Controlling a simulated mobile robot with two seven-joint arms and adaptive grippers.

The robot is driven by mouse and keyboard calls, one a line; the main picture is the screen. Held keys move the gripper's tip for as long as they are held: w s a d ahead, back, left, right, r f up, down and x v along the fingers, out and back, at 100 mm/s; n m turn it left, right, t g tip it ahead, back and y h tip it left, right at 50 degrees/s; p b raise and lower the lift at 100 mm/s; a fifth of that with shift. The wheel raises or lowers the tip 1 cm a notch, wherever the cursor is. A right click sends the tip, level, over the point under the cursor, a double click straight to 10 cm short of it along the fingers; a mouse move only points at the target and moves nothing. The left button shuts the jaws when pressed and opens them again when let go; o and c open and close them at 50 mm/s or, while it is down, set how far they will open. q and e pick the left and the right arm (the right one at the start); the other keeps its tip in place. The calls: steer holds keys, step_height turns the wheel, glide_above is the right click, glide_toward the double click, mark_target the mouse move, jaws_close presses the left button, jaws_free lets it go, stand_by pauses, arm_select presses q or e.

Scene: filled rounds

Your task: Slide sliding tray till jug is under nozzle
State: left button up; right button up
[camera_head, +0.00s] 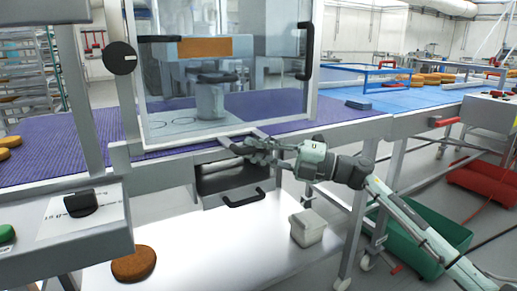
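My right gripper (257,151) reaches in from the right, at the conveyor's front edge below the glass guard. Its dark fingers are at or near a dark bar there; I cannot tell whether they touch it or how far apart they are. I cannot make out the nozzle clearly. My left gripper is out of view.
A clear guard (220,105) with black handles stands over the purple conveyor belt (60,135). A brown round (134,264) lies on the white lower surface (215,250), which is otherwise mostly clear. A control box (75,225) stands at left, a green bin (425,240) at right.

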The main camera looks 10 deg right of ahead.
steer(key=shift+o, duration=1.4)
steer(key=shift+w, duration=0.1)
steer(key=shift+d, duration=0.15)
steer(key=v, duration=1.2)
